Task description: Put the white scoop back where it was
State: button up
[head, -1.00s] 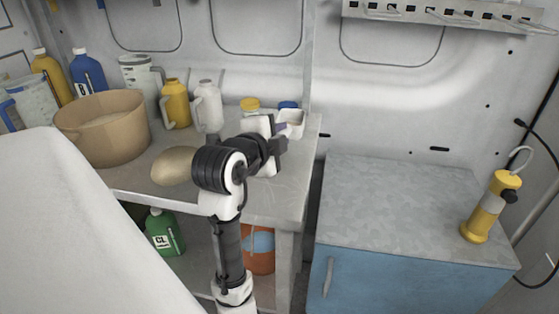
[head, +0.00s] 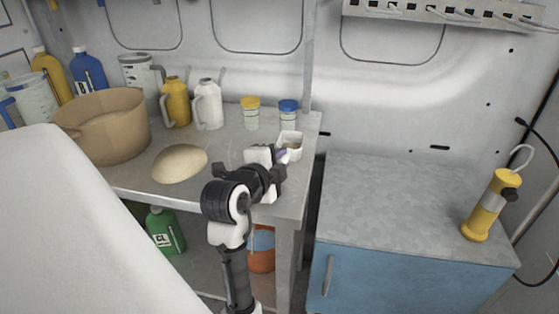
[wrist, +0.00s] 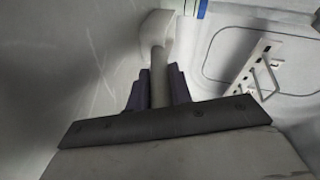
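The white scoop (head: 290,139) is at the right end of the grey bench (head: 232,150), in front of the blue-lidded jar. My gripper (head: 280,155) is shut on the scoop's handle. In the wrist view the handle (wrist: 159,72) lies between the two dark purple fingers of my gripper (wrist: 158,88), with the scoop's white bowl (wrist: 157,35) beyond them. The bowl is low over the bench top; I cannot tell whether it touches it.
A yellow-lidded jar (head: 250,113) and a blue-lidded jar (head: 288,114) stand behind the scoop. A white jug (head: 208,105), a yellow jug (head: 175,102), a tan tub (head: 104,128) and a beige rounded object (head: 180,163) are to the left. A blue cabinet (head: 405,190) stands to the right.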

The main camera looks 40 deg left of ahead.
jog(key=o, duration=0.5)
jog(key=shift+c, duration=0.2)
